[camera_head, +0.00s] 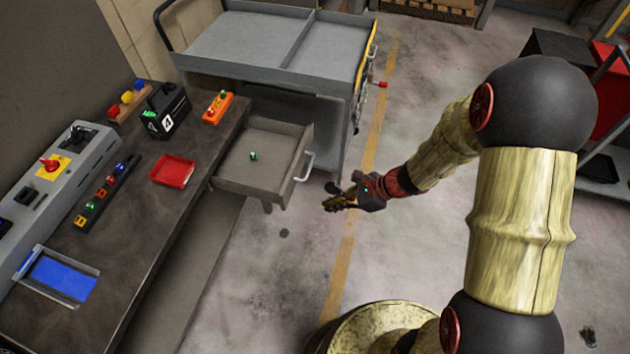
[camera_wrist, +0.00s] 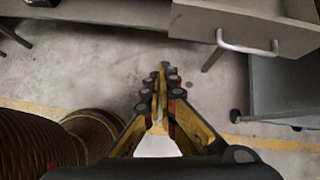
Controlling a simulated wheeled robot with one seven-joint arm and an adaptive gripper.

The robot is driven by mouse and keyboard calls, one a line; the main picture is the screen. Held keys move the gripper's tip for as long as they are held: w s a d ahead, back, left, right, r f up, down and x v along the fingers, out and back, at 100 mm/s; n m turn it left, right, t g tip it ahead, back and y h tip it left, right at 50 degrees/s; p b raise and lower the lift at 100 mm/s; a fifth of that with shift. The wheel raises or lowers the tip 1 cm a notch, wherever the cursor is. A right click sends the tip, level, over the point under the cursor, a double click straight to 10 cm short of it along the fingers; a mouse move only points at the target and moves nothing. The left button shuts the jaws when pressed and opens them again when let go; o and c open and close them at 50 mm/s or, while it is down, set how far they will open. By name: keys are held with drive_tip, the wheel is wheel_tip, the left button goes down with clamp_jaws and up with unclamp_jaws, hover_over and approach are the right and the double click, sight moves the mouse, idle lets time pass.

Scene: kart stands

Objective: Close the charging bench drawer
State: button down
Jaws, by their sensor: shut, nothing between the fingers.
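The charging bench drawer (camera_head: 262,158) stands pulled out from the right side of the bench (camera_head: 150,215) in the head view. My gripper (camera_head: 330,205) is shut and empty. It is to the right of and nearer than the handle in the head view, apart from the drawer. In the wrist view the closed fingertips (camera_wrist: 160,75) point at bare floor, left of the handle.
A grey cart (camera_head: 250,45) stands behind the drawer. On the bench are a red tray (camera_head: 172,170), a black case (camera_head: 167,110), an orange block (camera_head: 218,107) and a blue tray (camera_head: 60,278). The floor right of the drawer is clear around my gripper.

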drive_tip(key=w+m+t, duration=0.1)
drive_tip(key=w, duration=0.2)
drive_tip(key=m+b, duration=0.1)
drive_tip(key=b, duration=0.4)
approach(288, 201)
drive_tip(key=shift+x, duration=2.45)
drive_tip(key=w+a, duration=0.3)
drive_tip(key=a, duration=0.5)
drive_tip(key=w+a+p, duration=0.1)
drive_tip(key=w+a, duration=0.2)
drive_tip(key=a, duration=0.5)
drive_tip(key=w+a, duration=0.3)
drive_tip(key=a, duration=0.6)
drive_tip(key=shift+w+a, duration=0.1)
